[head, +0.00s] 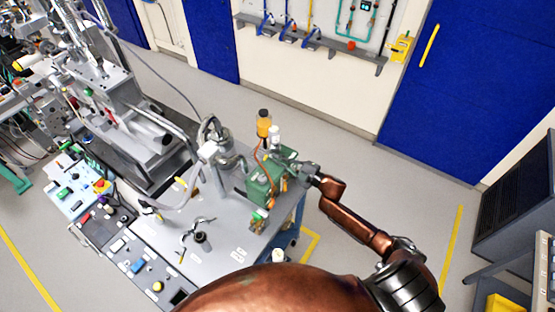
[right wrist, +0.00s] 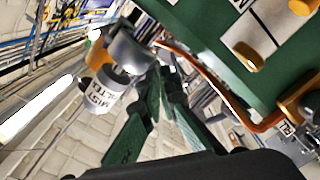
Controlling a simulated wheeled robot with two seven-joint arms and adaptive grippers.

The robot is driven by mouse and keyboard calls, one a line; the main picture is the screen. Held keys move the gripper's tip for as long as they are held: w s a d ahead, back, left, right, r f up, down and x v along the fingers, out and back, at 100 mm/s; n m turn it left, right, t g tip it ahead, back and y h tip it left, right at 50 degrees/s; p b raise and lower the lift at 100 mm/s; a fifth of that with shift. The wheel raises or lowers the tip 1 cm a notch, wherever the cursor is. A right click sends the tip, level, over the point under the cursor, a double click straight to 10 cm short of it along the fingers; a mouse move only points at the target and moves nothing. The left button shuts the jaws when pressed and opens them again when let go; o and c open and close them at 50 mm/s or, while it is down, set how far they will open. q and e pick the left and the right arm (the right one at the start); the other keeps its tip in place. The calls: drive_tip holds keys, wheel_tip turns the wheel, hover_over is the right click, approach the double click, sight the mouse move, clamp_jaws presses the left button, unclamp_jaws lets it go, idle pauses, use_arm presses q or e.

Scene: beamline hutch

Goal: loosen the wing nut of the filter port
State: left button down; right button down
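The green pump body (head: 262,186) stands at the right end of the grey bench, with an amber bottle (head: 264,122) and a white-capped part (head: 274,136) above it. My right gripper (head: 308,174) is at the pump's right side. In the right wrist view, the right gripper's dark green fingers (right wrist: 162,82) narrow towards each other beside a grey cylindrical fitting (right wrist: 130,50) with a white label reading partly "MIST FILTER". The green pump casing (right wrist: 215,45) is above and right. I cannot make out the wing nut or whether the fingertips touch anything. My left gripper is out of view.
An orange tube (head: 258,160) runs along the pump, close to my right gripper. Metal vacuum fittings (head: 215,140) and a loose tool (head: 195,232) are on the bench (head: 220,260). Open floor (head: 340,150) lies behind the right arm.

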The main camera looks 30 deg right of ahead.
drive_tip(key=shift+f, duration=0.1)
drive_tip(key=n+b, duration=0.4)
drive_tip(key=n, duration=0.1)
drive_tip(key=shift+f+b, duration=0.1)
drive_tip(key=shift+b, duration=0.3)
drive_tip(key=n+b, duration=1.5)
drive_tip(key=shift+s+a+n, duration=0.1)
drive_tip(key=shift+n, duration=0.2)
drive_tip(key=shift+r+n+b, duration=0.15)
drive_tip(key=shift+n+b, duration=0.7)
drive_tip(key=shift+r+n+b, duration=0.15)
drive_tip(key=shift+n+b, duration=0.7)
drive_tip(key=c, duration=2.5)
unclamp_jaws()
drive_tip(key=shift+r, duration=0.1)
drive_tip(key=v, duration=1.2)
